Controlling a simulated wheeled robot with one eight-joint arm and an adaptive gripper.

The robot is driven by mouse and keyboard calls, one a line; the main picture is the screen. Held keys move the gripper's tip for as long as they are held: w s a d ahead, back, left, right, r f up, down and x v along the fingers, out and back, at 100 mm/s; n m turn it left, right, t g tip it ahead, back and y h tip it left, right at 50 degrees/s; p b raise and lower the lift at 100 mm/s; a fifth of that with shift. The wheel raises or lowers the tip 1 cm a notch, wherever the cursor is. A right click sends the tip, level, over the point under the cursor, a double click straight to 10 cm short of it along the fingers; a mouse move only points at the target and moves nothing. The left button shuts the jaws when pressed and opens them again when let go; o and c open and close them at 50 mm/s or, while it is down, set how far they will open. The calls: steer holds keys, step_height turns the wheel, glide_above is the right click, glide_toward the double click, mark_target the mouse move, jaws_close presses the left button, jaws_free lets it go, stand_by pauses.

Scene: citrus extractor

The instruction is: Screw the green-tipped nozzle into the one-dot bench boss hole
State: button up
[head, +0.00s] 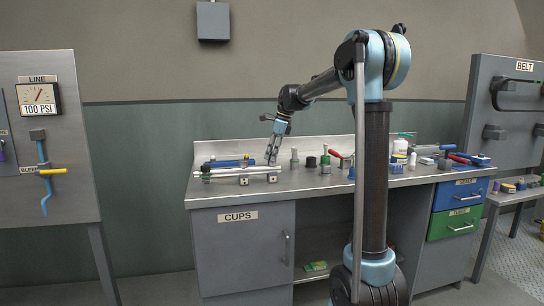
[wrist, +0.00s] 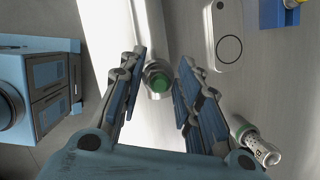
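A metal piece with a green tip (wrist: 158,84) shows between my fingers in the wrist view and looks like the green-tipped nozzle. A grey tube runs up from it; I cannot tell whether they are joined. My gripper (wrist: 162,57) is open, its two blue-padded fingers apart on either side of the green tip, with visible gaps. In the head view my gripper (head: 271,151) points down over the left part of the bench. The nozzle is not clear there. A pale rounded plate (wrist: 229,62) has a dark ring and a small mark; I cannot tell whether it is the one-dot boss.
The metal bench (head: 305,183) holds a long silver tube (head: 222,172) at left and a green-topped piece (head: 325,159) right of my gripper. A perforated metal cylinder (wrist: 265,152) lies near my right finger. Bottles and tools crowd the bench's right side.

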steer(key=shift+m+t, duration=0.3)
steer(key=shift+m, duration=0.5)
steer(key=shift+w+m+t, duration=0.1)
steer(key=shift+m+t, duration=0.2)
steer(key=shift+m, duration=0.6)
steer(key=shift+m, duration=0.7)
steer(key=shift+h, duration=0.3)
steer(key=shift+m+t, duration=0.3)
steer(key=shift+m, duration=0.7)
